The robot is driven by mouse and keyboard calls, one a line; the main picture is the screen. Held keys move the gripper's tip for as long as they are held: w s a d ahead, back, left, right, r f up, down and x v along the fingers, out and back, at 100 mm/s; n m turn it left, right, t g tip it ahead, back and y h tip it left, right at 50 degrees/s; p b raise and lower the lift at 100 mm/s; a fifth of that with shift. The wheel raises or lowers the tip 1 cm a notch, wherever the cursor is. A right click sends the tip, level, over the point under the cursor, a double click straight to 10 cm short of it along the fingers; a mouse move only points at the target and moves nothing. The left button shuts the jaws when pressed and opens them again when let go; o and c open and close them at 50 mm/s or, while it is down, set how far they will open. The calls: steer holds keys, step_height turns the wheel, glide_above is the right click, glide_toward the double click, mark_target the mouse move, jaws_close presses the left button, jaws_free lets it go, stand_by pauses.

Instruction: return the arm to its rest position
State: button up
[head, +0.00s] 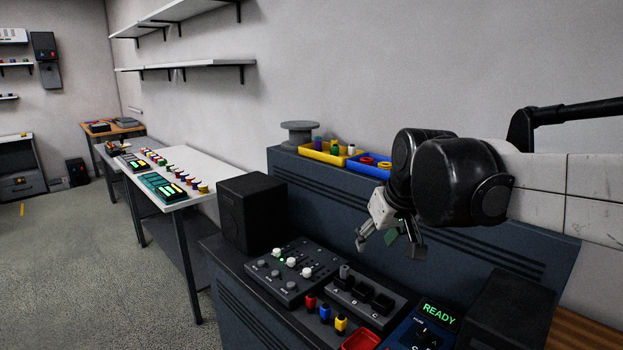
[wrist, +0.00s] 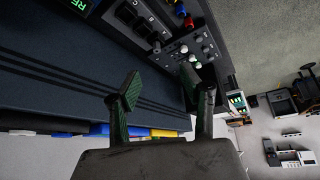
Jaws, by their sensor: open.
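My gripper (head: 389,238) hangs in the air above the dark blue console (head: 240,304), in front of its raised back part. Its two fingers are apart with nothing between them. In the wrist view my gripper (wrist: 160,92) shows both fingers spread, with the console face behind them. My arm comes in from the right edge of the head view, bent at the black wrist joint. No cable shows in the fingers.
A black box (head: 252,212) stands left. Yellow (head: 322,153) and blue (head: 356,166) bins sit on the ledge behind.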

steer(key=s+d+f+m, duration=0.1)
steer(key=s+d+f, duration=0.1)
steer(key=s, duration=0.4)
steer(key=s+d+f+m+t+h, duration=0.1)
steer(key=s+d+f, duration=0.1)
steer(key=s+f, duration=0.2)
steer(key=s+d+f+m, duration=0.1)
steer(key=s+d+f, duration=0.2)
steer(key=s, duration=0.7)
steer(key=shift+s+f, duration=0.2)
steer(key=shift+f, duration=0.1)
